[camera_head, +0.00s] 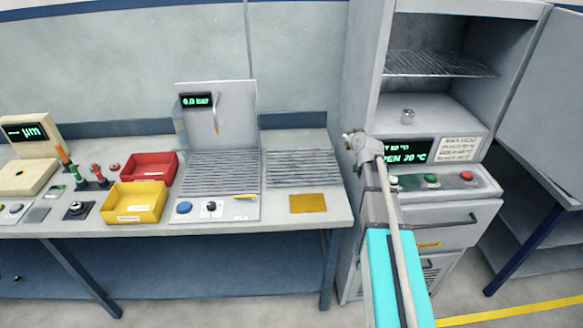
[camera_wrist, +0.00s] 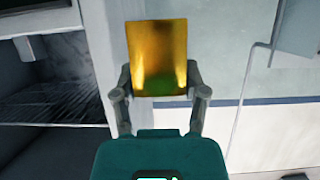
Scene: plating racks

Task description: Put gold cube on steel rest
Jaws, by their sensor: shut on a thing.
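My gripper (camera_wrist: 159,80) is shut on the gold cube (camera_wrist: 157,48), whose shiny yellow face shows between the two fingers in the wrist view. In the head view my gripper (camera_head: 352,139) is raised in front of the oven's left edge, right of the workbench; the cube there is too small to make out clearly. Two ribbed grey metal surfaces lie on the bench, one at the right (camera_head: 302,168) and one below the display panel (camera_head: 210,173). I cannot tell which is the steel rest. Both look empty, and my gripper is apart from them.
A flat gold plate (camera_head: 308,203) lies at the bench's front right. Red (camera_head: 150,166) and yellow (camera_head: 134,202) bins stand left of the panel. The open oven (camera_head: 440,107) holds a small metal cube (camera_head: 407,115) below a wire shelf. Its door (camera_head: 545,100) is open to the right.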

